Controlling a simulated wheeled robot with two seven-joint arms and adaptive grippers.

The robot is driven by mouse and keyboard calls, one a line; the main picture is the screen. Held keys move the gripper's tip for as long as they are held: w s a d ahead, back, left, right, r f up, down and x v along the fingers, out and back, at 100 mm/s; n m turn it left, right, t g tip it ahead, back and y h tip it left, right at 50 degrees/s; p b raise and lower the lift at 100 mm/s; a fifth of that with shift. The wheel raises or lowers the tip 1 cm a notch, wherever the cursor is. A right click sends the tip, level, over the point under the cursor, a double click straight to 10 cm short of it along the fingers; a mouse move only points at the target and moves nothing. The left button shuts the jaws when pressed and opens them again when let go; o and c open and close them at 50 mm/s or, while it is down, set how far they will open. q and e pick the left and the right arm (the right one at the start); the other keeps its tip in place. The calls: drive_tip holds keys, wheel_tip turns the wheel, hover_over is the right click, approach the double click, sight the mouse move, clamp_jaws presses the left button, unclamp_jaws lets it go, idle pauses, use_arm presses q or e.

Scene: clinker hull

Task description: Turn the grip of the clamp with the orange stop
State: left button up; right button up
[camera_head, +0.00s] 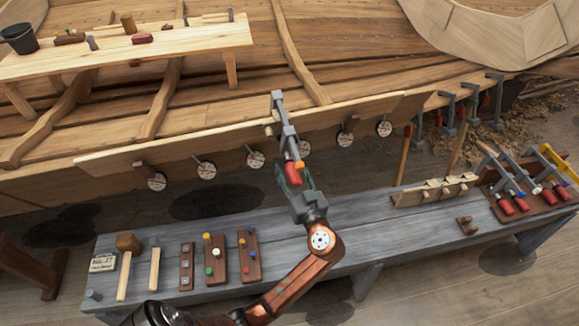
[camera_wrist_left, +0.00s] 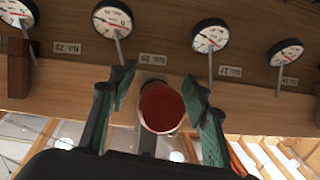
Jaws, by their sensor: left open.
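The clamp (camera_head: 285,126) with the orange stop (camera_head: 299,164) sits at the upper edge of the hull plank, its grey bar slanting down toward me. Its red grip (camera_head: 292,174) is at the lower end. My left gripper (camera_head: 293,184) is at this grip, its arm reaching up over the bench. In the left wrist view the round end of the red grip (camera_wrist_left: 161,107) shows between the green-padded fingers of my left gripper (camera_wrist_left: 160,93). The fingers are open, with a visible gap at least on the left side. The orange stop is hidden there. My right gripper is not in view.
The grey bench (camera_head: 345,228) holds mallets, peg boards and, at right, a clamp rack (camera_head: 525,205). Several round dials (camera_head: 256,159) line the hull plank (camera_head: 215,143), close beside the clamp. More clamps (camera_head: 448,108) hang at right. A wooden staging table (camera_head: 130,52) stands at upper left.

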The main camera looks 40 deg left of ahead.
use_arm(q)
drive_tip(key=shift+x, duration=0.8)
drive_tip(key=shift+c, duration=0.3)
clamp_jaws()
